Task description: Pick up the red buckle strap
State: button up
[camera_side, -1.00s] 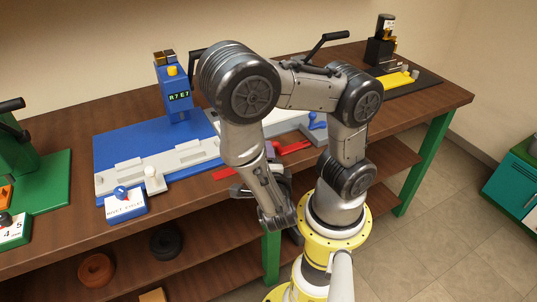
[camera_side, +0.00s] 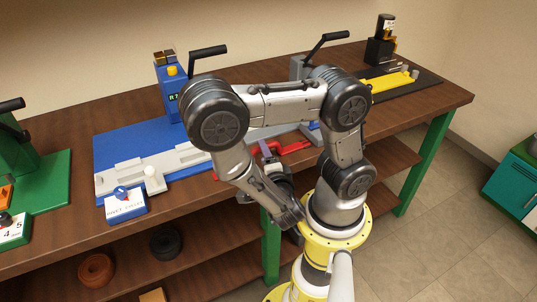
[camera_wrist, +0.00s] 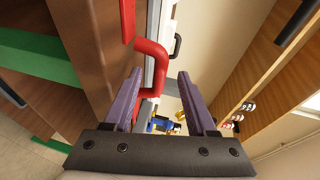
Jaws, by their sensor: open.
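The red buckle strap (camera_side: 292,147) lies near the front edge of the workbench, partly hidden behind my arm in the side view. In the wrist view, a bent red part of it (camera_wrist: 152,52) shows just beyond my fingers, nearer the left one. My gripper (camera_wrist: 160,76) is open, with two purple fingers apart and nothing held between them. In the side view my gripper is beside the strap at the bench front, mostly hidden by my own wrist. I cannot tell whether a finger touches the strap.
A blue fixture board (camera_side: 120,148) with grey rails lies left of the strap, with a blue lever press (camera_side: 172,85) behind. A small labelled blue block (camera_side: 125,205) stands at the bench front. A black board with a yellow strip (camera_side: 390,82) is at the right.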

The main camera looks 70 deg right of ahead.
jog(key=shift+x, duration=2)
grip_shut()
